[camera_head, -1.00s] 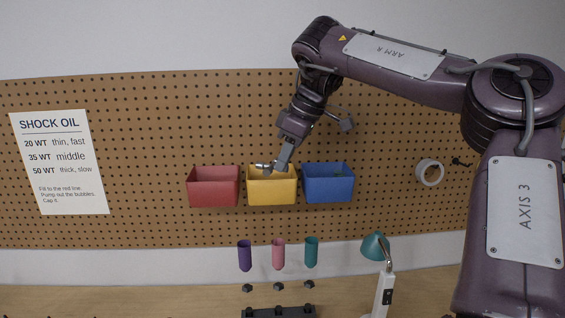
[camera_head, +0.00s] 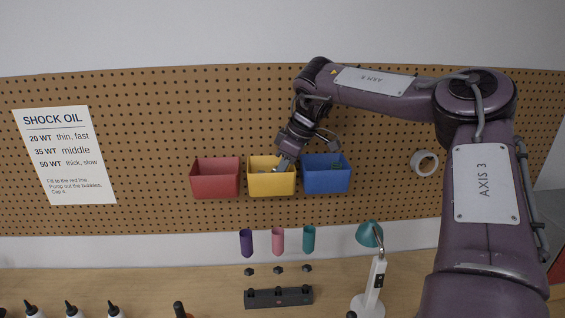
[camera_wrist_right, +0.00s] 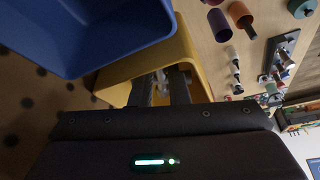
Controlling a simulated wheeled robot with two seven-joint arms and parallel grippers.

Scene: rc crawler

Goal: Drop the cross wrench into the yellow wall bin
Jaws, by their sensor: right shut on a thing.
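The yellow wall bin (camera_head: 272,183) hangs on the pegboard between the red and blue bins. My right gripper (camera_head: 283,166) reaches down into its open top. In the right wrist view the two fingers (camera_wrist_right: 161,88) point into the yellow bin (camera_wrist_right: 120,72), shut on a small grey metal piece (camera_wrist_right: 161,76) that I take to be the cross wrench. Most of the wrench is hidden by the fingers and the bin wall. My left gripper is in neither view.
The red bin (camera_head: 215,178) and blue bin (camera_head: 327,175) flank the yellow one closely. The blue bin (camera_wrist_right: 85,35) is very near my right gripper. Coloured tubes (camera_head: 278,241), a lamp (camera_head: 369,236) and a dark block (camera_head: 278,298) are below.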

